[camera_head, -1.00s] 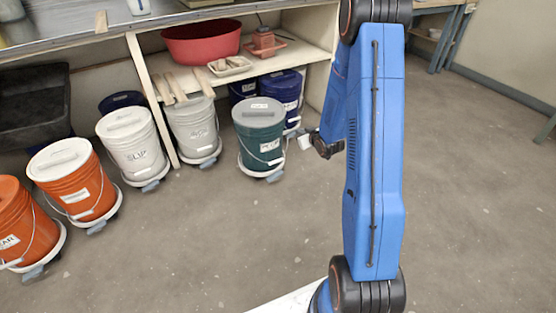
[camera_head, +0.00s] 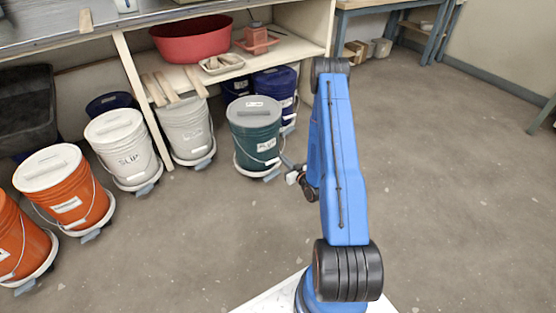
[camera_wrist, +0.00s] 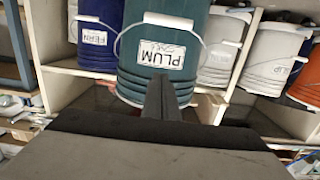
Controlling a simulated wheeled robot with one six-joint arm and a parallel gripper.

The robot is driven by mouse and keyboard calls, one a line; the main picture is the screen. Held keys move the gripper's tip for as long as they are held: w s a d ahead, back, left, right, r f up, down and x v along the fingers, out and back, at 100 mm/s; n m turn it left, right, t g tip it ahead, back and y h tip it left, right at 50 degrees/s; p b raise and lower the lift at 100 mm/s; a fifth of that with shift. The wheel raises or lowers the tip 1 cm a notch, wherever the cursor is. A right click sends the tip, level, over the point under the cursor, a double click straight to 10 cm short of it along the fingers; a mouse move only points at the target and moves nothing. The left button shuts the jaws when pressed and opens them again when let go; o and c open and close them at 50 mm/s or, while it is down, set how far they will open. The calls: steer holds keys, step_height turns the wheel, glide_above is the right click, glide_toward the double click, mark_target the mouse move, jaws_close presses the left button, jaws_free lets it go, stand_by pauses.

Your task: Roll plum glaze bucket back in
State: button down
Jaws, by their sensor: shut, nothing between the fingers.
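The plum glaze bucket (camera_head: 254,122) is teal with a grey lid and a wire bail with a white grip. It stands upright on a white wheeled dolly (camera_head: 247,170), in front of the shelf opening. In the wrist view the bucket (camera_wrist: 180,73) appears upside down, and its label (camera_wrist: 161,43) reads PLUM. My gripper (camera_head: 288,162) is at the bucket's lower right in the head view. In the wrist view its dark fingers (camera_wrist: 160,92) are together, overlapping the bucket's image below the label. I cannot tell whether they touch it.
Blue buckets (camera_head: 275,80) stand behind the plum bucket under the shelf. A grey bucket (camera_head: 184,130), a white slip bucket (camera_head: 124,148) and orange buckets (camera_head: 63,185) stand left. A shelf divider (camera_head: 142,98) rises beside the grey bucket. The floor right of my arm is clear.

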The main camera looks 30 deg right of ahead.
glide_toward(267, 143)
steer(key=shift+w+f, duration=0.2)
steer(key=shift+w, duration=1.4)
steer(key=shift+w+f, duration=0.25)
steer(key=shift+w, duration=1.35)
steer(key=w, duration=2.3)
steer(key=shift+w+a, duration=0.3)
steer(key=shift+a, duration=0.1)
steer(key=s, duration=0.8)
steer(key=shift+d, duration=0.15)
